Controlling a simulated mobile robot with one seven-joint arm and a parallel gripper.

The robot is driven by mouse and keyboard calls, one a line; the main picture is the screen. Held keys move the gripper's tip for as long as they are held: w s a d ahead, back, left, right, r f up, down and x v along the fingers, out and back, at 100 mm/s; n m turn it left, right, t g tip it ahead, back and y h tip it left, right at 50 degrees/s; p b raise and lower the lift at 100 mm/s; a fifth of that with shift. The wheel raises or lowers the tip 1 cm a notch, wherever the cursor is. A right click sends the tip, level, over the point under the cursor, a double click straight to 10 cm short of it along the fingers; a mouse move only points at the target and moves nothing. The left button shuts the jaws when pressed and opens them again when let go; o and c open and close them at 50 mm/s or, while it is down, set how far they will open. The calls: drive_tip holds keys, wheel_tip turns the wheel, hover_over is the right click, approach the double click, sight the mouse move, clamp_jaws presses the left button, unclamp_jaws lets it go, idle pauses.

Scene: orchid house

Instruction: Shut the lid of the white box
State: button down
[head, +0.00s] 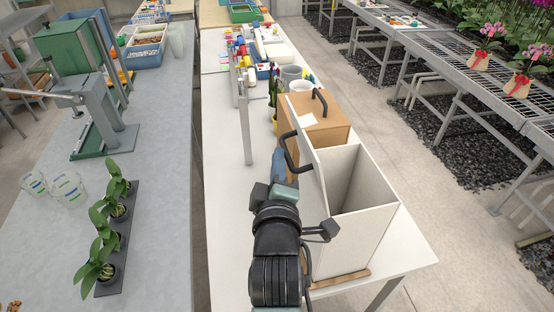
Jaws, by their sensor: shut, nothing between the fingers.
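The white box (362,222) stands on the white table, its top open and its dark inside showing. Its white lid (308,160) stands raised along the box's left edge, nearly upright. A black handle (291,153) sticks out from the lid's left face. My gripper (284,190) is at the end of my dark arm, left of the box and below the handle in the picture. It looks apart from the handle, though the depth between them is hard to judge. It is shut and holds nothing; its fingertips are not clearly visible.
A brown box (321,130) with a black handle stands just behind the white box. Left of the post the tabletop is clear.

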sight(291, 161)
drive_tip(key=shift+w+d+r+m, duration=0.1)
drive_tip(key=shift+d+r+m, duration=0.15)
drive_tip(key=shift+m, duration=0.05)
drive_tip(key=shift+d+r, duration=0.15)
drive_tip(key=shift+w+d+r+m+g+p, duration=0.15)
drive_tip(key=shift+d+r+m+p, duration=0.15)
drive_tip(key=shift+d+m, duration=0.15)
drive_tip(key=shift+w+d+r+m+g+p, duration=0.1)
drive_tip(key=shift+d+r+m+g+p, duration=0.05)
drive_tip(key=shift+d+r+m+p, duration=0.2)
drive_tip(key=w+d+f+m+y+b, duration=0.1)
drive_tip(key=d+f+m+y+b, duration=0.1)
drive_tip(key=d+m, duration=0.3)
drive_tip(key=w+d+f+m+g+y+b, duration=0.1)
drive_tip(key=d+f+m+y+b, duration=0.1)
drive_tip(key=d+m+b, duration=0.2)
drive_tip(key=w+d+f+m+y+b, duration=0.1)
drive_tip(key=d+m+b, duration=0.3)
drive_tip(key=d, duration=0.5)
drive_tip(key=shift+w+f+m+g+y, duration=0.3)
drive_tip(key=shift+f+m+g+y, duration=0.15)
drive_tip(key=shift+f+m, duration=0.35)
